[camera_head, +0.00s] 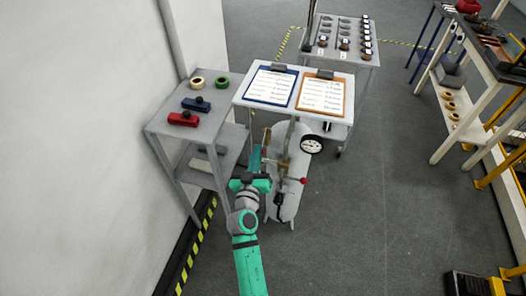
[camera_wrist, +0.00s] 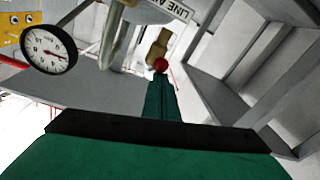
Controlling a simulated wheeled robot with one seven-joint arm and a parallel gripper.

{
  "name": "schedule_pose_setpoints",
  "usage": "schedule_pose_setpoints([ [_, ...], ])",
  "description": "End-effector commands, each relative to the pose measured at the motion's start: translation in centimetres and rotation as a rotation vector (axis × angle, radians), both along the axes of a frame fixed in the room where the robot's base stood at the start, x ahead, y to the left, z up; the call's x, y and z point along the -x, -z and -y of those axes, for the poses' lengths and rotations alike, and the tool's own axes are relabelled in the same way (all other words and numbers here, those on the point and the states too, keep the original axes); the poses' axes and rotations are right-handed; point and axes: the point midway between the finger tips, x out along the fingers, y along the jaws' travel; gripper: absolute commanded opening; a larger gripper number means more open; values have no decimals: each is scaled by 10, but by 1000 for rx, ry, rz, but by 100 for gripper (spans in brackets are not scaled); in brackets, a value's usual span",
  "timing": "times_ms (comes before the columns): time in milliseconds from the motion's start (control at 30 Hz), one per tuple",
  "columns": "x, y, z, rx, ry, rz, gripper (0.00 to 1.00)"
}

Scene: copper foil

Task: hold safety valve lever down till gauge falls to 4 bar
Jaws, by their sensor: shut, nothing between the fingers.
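The white air tank (camera_head: 291,192) stands on the floor below the clipboard table, with brass fittings (camera_head: 279,164) at its top. In the wrist view, a round white gauge (camera_wrist: 48,49) with a red needle is at the upper left; its numbers are too small to read surely. A red ball (camera_wrist: 160,65), apparently the lever's tip, shows in front of a brass fitting (camera_wrist: 158,47). My gripper (camera_wrist: 160,82) is shut and empty, its green fingertips right at the ball in the picture; whether they touch it I cannot tell. In the head view my gripper (camera_head: 256,158) is beside the fittings.
A grey side table (camera_head: 218,118) with tape rolls and a red and a blue block stands at the left, near the wall. A table (camera_head: 338,112) with two clipboards is just behind the tank. A red knob (camera_head: 304,181) sticks out at the tank's right.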

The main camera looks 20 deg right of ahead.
Motion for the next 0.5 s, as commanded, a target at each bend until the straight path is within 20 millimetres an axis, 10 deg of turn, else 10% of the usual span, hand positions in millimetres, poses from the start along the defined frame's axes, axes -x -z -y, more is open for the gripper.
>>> schedule_pose_setpoints([
  [500,2,-1,-1,-11,8,-21,0],
])
